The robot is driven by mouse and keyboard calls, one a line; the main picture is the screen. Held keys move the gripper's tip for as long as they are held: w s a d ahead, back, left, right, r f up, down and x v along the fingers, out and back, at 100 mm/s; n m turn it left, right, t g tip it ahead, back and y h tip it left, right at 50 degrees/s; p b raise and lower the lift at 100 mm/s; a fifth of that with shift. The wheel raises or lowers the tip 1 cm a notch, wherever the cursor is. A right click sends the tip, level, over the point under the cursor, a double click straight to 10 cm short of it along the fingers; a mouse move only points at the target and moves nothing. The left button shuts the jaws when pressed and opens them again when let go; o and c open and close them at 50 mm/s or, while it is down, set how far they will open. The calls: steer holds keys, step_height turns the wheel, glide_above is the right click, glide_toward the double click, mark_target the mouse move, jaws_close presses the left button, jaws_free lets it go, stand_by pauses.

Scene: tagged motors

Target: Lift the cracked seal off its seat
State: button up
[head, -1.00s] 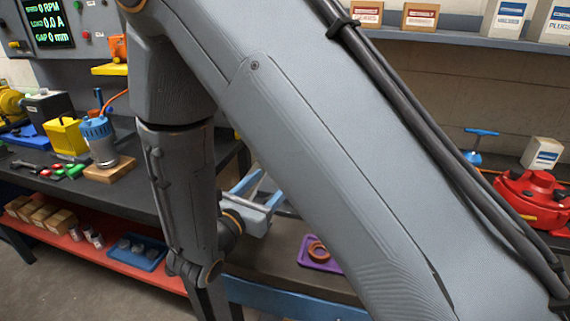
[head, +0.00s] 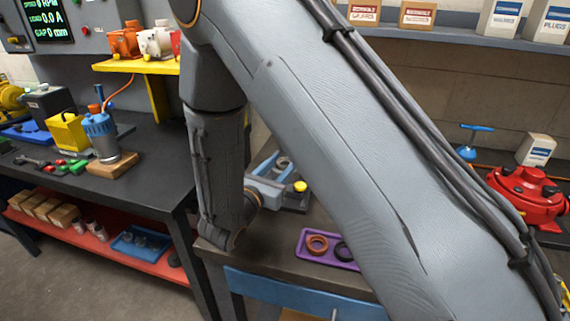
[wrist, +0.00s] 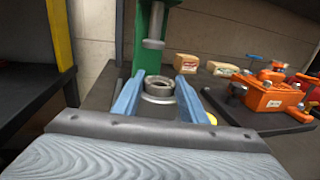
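My gripper (wrist: 158,80) is open, its two blue fingers apart and nothing clasped. It also shows in the head view (head: 276,172), partly behind my arm. A dark ring (wrist: 160,84) sits on a round metal seat (wrist: 159,99), lying between the fingers in the wrist view. I cannot tell how far it is from the fingertips. No crack can be made out at this size. The green press frame (wrist: 146,50) stands just behind, its metal ram (wrist: 154,35) above the ring.
A purple tray (head: 305,258) with a brown ring (head: 317,244) and a black ring (head: 344,251) lies at the bench's front. An orange pump (wrist: 274,96) and small boxes (wrist: 187,62) stand to the right in the wrist view. A yellow post (wrist: 61,40) stands at left.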

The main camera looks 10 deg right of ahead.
mark_target(282, 165)
steer(key=c, duration=0.5)
step_height(282, 165, up, 10)
steer(key=shift+f+b, duration=0.25)
steer(key=shift+b, duration=0.7)
steer(key=shift+r+p, duration=1.05)
steer(key=shift+r, duration=0.75)
